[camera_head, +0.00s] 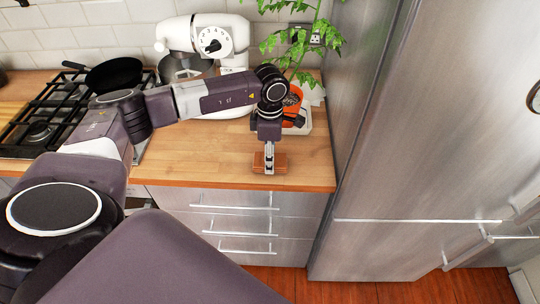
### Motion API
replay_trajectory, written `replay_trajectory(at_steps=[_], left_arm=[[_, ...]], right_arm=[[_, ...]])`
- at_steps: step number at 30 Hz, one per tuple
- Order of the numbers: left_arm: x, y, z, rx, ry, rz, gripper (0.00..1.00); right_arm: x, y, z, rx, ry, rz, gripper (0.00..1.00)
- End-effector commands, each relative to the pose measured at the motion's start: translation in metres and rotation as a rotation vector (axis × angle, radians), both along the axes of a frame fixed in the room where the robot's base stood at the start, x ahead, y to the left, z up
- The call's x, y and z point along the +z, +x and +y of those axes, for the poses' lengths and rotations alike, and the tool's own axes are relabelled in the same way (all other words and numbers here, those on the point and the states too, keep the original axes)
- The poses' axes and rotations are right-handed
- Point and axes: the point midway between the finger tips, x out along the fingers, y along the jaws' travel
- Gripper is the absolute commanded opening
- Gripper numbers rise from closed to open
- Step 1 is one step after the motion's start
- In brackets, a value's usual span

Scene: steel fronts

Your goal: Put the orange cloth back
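The orange cloth (281,163) is a small, folded, orange-brown block on the wooden counter near its front edge, left of the fridge. My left gripper (269,163) points straight down at the middle of the cloth. A grey finger shows in front of it, with cloth visible on both sides. The far finger is hidden, so I cannot tell whether the grip is closed on the cloth. The cloth appears to be at counter height. My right gripper is not in view.
A plant in an orange pot (293,98) stands behind on a white tray (304,121). A white stand mixer (211,40) and a stove with a black pan (114,73) are at left. The steel fridge (365,120) bounds the right. The counter (205,160) left of the cloth is clear.

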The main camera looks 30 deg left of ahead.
Motion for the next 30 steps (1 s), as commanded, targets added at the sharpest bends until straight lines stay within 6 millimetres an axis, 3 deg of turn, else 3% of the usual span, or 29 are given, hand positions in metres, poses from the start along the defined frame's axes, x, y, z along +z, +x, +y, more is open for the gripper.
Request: replay_trajectory(at_steps=[5, 6, 10, 23, 30], left_arm=[[-0.004, 0.0, 0.0, 0.0, 0.0, 0.0, 0.21], [-0.003, 0.0, 0.0, 0.0, 0.0, 0.0, 0.46], [-0.002, 0.0, 0.0, 0.0, 0.0, 0.0, 0.6], [0.005, 0.001, 0.0, 0.0, -0.001, -0.003, 0.61], [0.052, 0.002, 0.0, 0.0, 0.0, -0.007, 0.61]], right_arm=[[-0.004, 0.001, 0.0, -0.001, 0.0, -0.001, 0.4], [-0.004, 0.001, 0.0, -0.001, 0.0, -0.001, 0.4], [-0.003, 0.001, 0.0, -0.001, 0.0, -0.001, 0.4], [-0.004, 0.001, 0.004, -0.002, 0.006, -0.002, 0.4], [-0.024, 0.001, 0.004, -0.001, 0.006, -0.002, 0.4]])
